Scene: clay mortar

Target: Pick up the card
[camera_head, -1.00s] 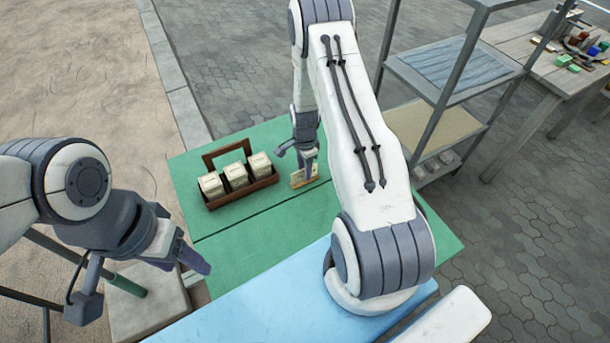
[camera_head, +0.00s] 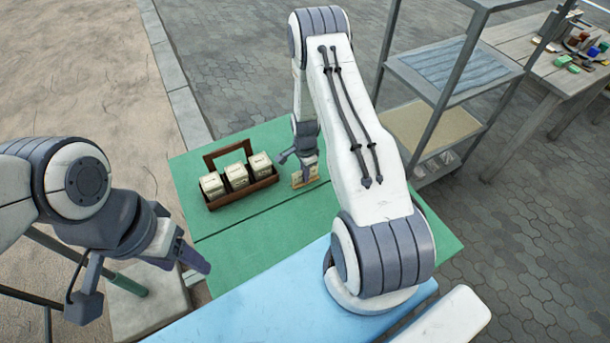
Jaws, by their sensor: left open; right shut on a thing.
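The card (camera_head: 299,181) is a small cream and tan piece standing near the back right of the green table (camera_head: 250,236), just right of a wooden caddy. My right gripper (camera_head: 306,172) points down at it and is shut on its upper part. The card's lower edge seems at the table top; I cannot tell whether it touches. Part of the card is hidden by the fingers. My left gripper (camera_head: 198,262) is open and empty, at the lower left by the table's left edge.
The brown caddy (camera_head: 243,192) with a handle holds 3 cream boxes (camera_head: 236,175), left of the card. A light blue surface (camera_head: 240,309) lies in front. A metal shelf rack (camera_head: 440,95) and a cluttered wooden table (camera_head: 530,65) stand at the right.

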